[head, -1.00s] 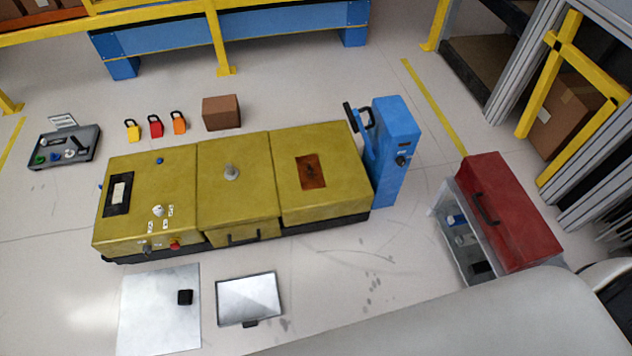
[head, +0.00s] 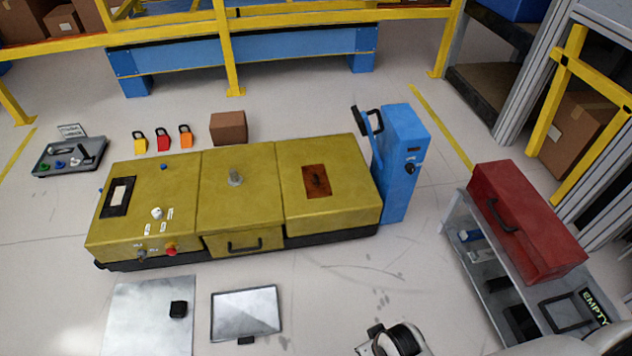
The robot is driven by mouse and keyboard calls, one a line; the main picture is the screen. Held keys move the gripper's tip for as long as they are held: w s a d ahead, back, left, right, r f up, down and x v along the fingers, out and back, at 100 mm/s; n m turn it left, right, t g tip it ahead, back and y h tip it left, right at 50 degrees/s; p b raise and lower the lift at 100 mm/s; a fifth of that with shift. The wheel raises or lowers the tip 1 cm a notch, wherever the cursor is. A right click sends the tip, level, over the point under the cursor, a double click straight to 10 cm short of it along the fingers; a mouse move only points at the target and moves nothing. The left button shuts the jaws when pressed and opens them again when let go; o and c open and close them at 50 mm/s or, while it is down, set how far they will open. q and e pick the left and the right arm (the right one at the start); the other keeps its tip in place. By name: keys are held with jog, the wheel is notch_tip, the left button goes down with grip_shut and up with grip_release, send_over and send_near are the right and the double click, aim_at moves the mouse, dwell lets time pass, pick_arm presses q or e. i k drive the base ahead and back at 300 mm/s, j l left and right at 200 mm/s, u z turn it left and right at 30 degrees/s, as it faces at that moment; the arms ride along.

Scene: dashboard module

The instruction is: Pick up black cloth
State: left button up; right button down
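I cannot make out a thing that is clearly a black cloth. A small black object (head: 178,309) lies on the pale sheet (head: 130,325) at the lower left, but it looks more like a block. Another dark item (head: 521,322) sits inside the grey cart (head: 480,290) under the red box, and its kind is unclear. A white and black part of my arm shows at the bottom edge, right of centre. No fingers of either gripper can be made out.
A long yellow module (head: 240,190) fills the middle, with a blue post (head: 403,160) at its right end. A red box (head: 525,220) tops the cart beside a black-framed tray (head: 566,312) and an EMPTY sign (head: 595,305). A framed panel (head: 246,312) lies in front. Floor between module and cart is clear.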

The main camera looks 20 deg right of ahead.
aim_at(178, 308)
jog(key=u, duration=1)
